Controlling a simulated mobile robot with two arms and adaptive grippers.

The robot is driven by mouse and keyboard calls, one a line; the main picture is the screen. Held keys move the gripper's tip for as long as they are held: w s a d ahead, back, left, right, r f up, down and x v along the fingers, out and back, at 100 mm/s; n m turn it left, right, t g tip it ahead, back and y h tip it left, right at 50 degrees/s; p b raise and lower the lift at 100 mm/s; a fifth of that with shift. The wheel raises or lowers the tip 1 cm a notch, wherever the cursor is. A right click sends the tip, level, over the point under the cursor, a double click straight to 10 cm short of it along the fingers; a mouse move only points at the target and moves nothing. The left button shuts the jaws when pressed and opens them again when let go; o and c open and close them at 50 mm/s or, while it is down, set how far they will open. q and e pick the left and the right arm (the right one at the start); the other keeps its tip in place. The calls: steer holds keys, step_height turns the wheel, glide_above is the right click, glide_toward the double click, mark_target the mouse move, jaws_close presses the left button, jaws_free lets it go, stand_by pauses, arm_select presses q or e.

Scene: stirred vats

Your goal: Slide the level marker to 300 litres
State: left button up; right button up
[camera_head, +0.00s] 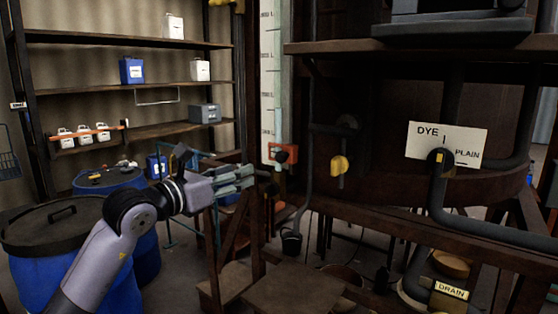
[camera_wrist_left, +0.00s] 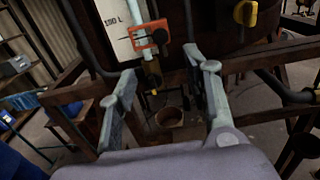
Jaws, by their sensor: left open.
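The level marker is an orange-red frame (camera_head: 283,153) with a dark knob, at the lower end of a tall white gauge board (camera_head: 268,80). In the left wrist view the orange marker (camera_wrist_left: 150,36) sits beside and slightly below the "100 L" label on the board (camera_wrist_left: 112,22). A pale vertical tube runs down to it. My left gripper (camera_head: 246,178) is to the left of and below the marker in the head view. In the left wrist view its two fingers (camera_wrist_left: 162,72) are spread and empty, with the marker beyond them. My right gripper is not in view.
A wooden stand with steps (camera_head: 290,292) is below the gauge. A yellow valve handle (camera_head: 339,165) and dark pipes are to the right, by the DYE/PLAIN sign (camera_head: 446,145). Blue drums (camera_head: 60,270) and shelving (camera_head: 125,40) are to the left.

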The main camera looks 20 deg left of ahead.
mark_target(279, 157)
arm_select(q)
steer(key=p+x, duration=0.5)
steer(key=x, duration=1.2)
steer(key=shift+w+d+f, duration=0.1)
steer(key=shift+w, duration=0.1)
jaws_close()
